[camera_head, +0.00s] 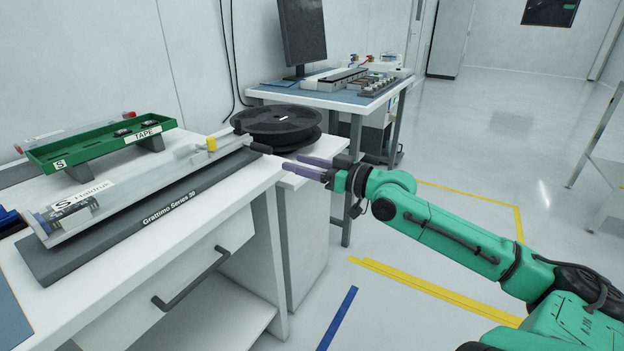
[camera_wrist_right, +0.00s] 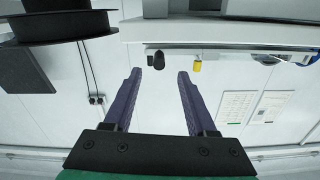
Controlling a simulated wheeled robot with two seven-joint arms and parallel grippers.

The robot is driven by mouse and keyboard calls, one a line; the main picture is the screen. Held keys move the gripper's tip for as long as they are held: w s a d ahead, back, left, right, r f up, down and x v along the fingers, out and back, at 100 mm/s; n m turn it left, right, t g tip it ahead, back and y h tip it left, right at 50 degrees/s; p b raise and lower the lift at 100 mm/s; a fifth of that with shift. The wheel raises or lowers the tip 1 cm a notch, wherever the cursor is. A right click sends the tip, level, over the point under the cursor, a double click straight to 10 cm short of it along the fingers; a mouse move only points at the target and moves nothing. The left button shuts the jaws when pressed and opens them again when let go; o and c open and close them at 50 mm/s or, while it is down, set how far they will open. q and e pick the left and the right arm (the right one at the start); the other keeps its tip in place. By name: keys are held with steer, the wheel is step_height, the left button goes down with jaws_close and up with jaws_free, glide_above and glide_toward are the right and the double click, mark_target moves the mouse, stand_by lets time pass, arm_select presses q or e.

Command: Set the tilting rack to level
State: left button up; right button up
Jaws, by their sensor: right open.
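The tilting rack is a long pale rail (camera_head: 130,184) on a dark base marked "Grattimo Series 90" (camera_head: 150,222), on the white bench. A black handle (camera_head: 262,148) sticks out at its right end, close to a yellow piece (camera_head: 211,144). I cannot tell the rail's exact tilt. My right gripper (camera_head: 292,161) is open and empty, its purple fingers pointing at the handle from the right. In the right wrist view the handle (camera_wrist_right: 155,60) shows beyond the gap between the fingertips (camera_wrist_right: 159,73), with the yellow piece (camera_wrist_right: 197,64) beside it. My left gripper is out of view.
A green tray marked "TAPE" (camera_head: 100,146) stands behind the rack. A black reel (camera_head: 278,125) sits just behind my right gripper. A second table (camera_head: 340,98) with a monitor (camera_head: 302,32) is farther back. The floor at right is open.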

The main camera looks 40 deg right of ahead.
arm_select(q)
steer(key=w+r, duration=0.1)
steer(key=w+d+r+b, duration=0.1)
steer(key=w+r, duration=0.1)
arm_select(e)
steer(key=v, duration=0.2)
steer(key=shift+s+d, duration=0.15)
steer(key=shift+s, duration=0.1)
